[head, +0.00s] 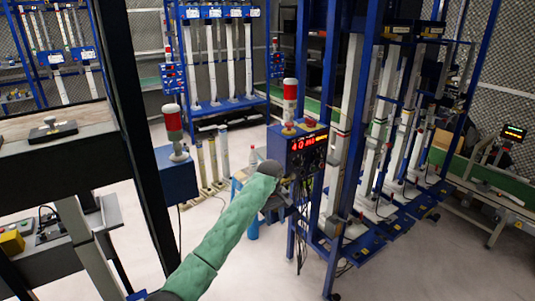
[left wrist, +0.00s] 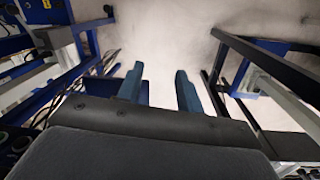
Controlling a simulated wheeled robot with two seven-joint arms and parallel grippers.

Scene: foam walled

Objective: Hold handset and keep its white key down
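My left gripper (left wrist: 158,76) shows in the left wrist view with its two blue fingers apart. Nothing is between them, and pale floor shows beyond. In the head view my left arm, in a green padded sleeve, reaches up from the bottom to just beside a blue control box (head: 307,150) with a red lit display. The gripper's fingers are not clear there. I cannot make out a handset or a white key in either view. My right gripper is not in view.
A blue rack (head: 355,215) with upright white columns stands to the right of the arm. A dark bench (head: 40,170) is at far left. Pale floor is open at the bottom right.

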